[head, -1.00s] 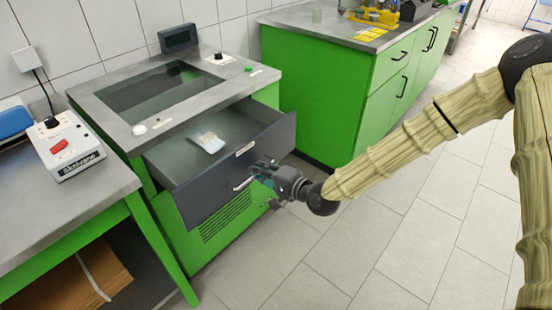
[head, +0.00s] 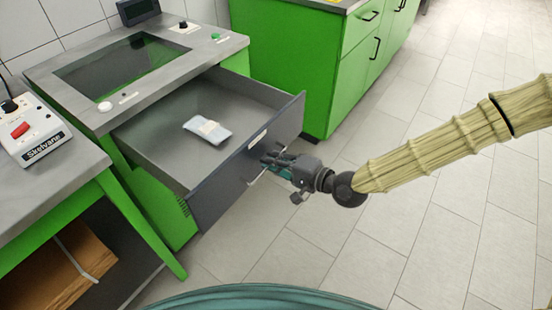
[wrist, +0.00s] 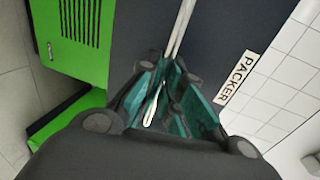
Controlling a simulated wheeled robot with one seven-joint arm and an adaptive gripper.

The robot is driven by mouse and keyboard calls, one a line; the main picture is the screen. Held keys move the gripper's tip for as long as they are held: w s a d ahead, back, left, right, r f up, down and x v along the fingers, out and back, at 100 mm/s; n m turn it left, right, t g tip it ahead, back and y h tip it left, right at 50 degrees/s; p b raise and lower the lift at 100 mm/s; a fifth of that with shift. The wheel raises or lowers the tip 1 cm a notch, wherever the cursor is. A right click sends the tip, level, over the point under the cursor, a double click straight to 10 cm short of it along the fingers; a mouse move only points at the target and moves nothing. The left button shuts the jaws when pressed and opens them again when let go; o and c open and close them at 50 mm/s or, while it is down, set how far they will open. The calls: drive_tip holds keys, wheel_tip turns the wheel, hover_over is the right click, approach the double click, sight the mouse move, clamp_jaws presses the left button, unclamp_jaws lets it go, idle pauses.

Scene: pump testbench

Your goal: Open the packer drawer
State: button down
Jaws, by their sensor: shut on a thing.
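The packer drawer (head: 165,140) stands pulled far out of the grey-topped green packer cabinet (head: 70,92). Its dark front panel faces my arm, and the wrist view shows the label PACKER (wrist: 236,78) on it. A pale packet (head: 208,130) lies inside on the drawer floor. My gripper (head: 270,162) is at the front of the drawer, shut on the metal bar handle (wrist: 181,30). The wrist view shows the handle running between my teal fingers (wrist: 165,95). The fingers cover part of the handle.
A bench with a white control box (head: 32,135) with a red switch stands at the left. A green cabinet (head: 285,70) with black handles stands behind the drawer to the right. The tiled floor (head: 440,190) at the right is clear.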

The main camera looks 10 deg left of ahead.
drive_tip(key=shift+s, duration=0.15)
drive_tip(key=c, duration=1.6)
unclamp_jaws()
drive_tip(key=shift+o, duration=0.2)
drive_tip(key=v, duration=1.2)
drive_tip(key=shift+f, duration=0.1)
